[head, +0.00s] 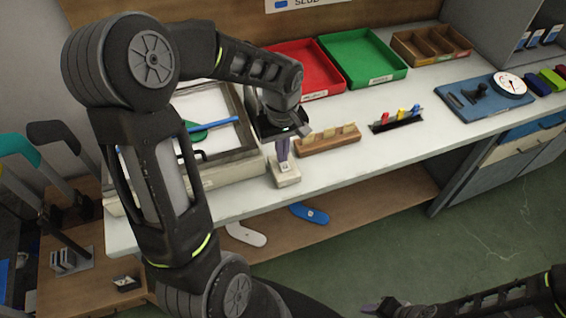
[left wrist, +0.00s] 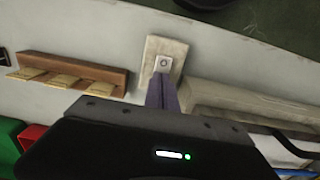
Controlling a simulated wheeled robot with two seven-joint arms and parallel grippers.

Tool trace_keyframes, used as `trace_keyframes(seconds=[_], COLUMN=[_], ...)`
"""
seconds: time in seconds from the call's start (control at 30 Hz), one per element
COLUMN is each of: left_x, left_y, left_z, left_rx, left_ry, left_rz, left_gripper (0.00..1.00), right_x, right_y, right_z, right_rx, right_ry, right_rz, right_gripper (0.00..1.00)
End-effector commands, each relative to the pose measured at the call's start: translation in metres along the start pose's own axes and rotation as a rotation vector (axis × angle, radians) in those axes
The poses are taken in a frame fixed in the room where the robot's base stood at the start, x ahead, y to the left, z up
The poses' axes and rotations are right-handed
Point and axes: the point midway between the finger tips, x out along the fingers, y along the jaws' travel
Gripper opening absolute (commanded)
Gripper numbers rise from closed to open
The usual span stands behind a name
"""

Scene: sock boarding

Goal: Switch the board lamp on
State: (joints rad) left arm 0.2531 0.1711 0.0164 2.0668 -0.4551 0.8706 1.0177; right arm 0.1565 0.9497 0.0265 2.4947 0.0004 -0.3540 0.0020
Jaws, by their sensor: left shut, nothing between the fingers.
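A small beige block (head: 286,178) with a pale switch plate sits at the front edge of the white table. In the left wrist view the plate (left wrist: 163,63) shows a small round button. My left gripper (head: 283,160) is shut and empty, pointing down, with its fingertips just over or at the plate; I cannot tell whether they touch. The fingers (left wrist: 162,84) also show in the left wrist view. A framed board box (head: 247,152) stands left of the block; whether any lamp is lit is unclear. My right gripper (head: 382,307) is low at the bottom edge, its jaws unclear.
A wooden holder (head: 328,140) with tan pieces stands right of the block. Behind are a red tray (head: 305,68) and a green tray (head: 362,56). A black rack (head: 397,120) holds coloured clips. A blue board (head: 480,97) lies farther right. The table front between them is clear.

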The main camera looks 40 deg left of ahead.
Motion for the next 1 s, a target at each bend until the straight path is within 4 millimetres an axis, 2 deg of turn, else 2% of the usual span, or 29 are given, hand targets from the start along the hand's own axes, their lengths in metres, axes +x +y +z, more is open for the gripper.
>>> trace_keyframes(seconds=[0.27, 1.0], left_x=[-0.001, -0.064], left_y=[0.0, 0.0], left_z=[0.001, 0.0], left_rx=[0.0, 0.001], left_ry=[-0.002, 0.0], left_rz=[-0.001, 0.0], left_gripper=[0.0, 0.0], right_x=[-0.001, -0.042], right_y=[0.0, -0.016], right_z=[0.0, 0.0], right_rx=[0.0, 0.0], right_ry=[0.0, 0.0], right_rz=[0.0, 0.0], right_gripper=[0.36, 0.36])
